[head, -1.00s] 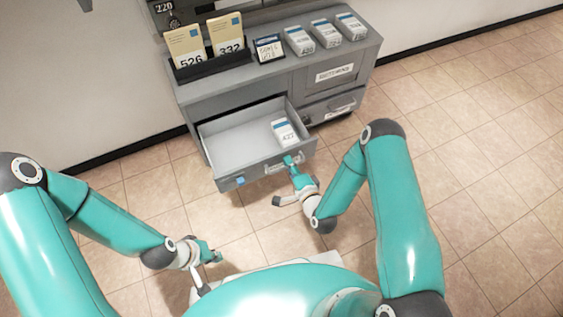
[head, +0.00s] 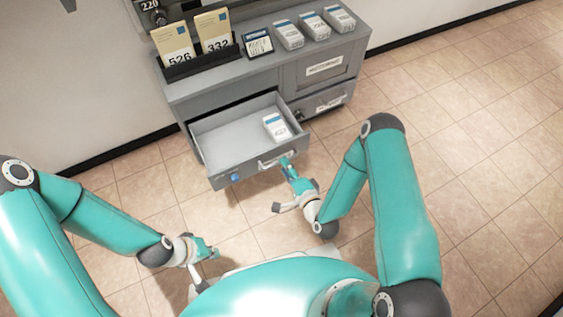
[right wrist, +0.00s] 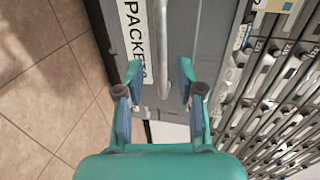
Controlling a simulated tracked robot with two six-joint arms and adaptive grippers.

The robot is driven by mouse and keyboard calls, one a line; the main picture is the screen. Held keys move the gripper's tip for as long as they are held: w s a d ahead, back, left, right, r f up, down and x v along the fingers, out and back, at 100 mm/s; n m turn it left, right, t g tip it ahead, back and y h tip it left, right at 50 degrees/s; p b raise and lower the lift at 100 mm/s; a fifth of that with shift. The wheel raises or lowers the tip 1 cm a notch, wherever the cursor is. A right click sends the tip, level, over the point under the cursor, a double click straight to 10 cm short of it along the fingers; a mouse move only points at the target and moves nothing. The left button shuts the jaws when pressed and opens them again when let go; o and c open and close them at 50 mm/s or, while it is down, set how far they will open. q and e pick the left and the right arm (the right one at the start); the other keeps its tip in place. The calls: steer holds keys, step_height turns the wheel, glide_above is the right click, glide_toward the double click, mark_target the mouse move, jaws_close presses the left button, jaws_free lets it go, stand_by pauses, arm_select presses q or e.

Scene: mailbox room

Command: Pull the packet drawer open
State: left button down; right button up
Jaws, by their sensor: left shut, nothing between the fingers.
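The grey packet drawer (head: 228,170) stands pulled out at the lower left of the cabinet in the head view, with a white packet (head: 277,126) inside. Its bar handle (head: 276,159) is on the front, and the handle (right wrist: 162,50) also shows in the right wrist view beside a "PACKETS" label (right wrist: 133,35). My right gripper (head: 287,163) is open close in front of the handle. In the right wrist view its fingers (right wrist: 160,75) lie either side of the bar, not closed on it. My left gripper (head: 212,252) is shut and empty, low above the floor.
The cabinet top (head: 262,68) holds a black rack (head: 205,64) of envelopes, a small dark-edged card box and several white packets. A second, closed drawer (head: 325,103) is to the right. Tiled floor (head: 490,130) is clear on the right.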

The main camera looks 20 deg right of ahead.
steer(key=v, duration=0.4)
stand_by(0.4)
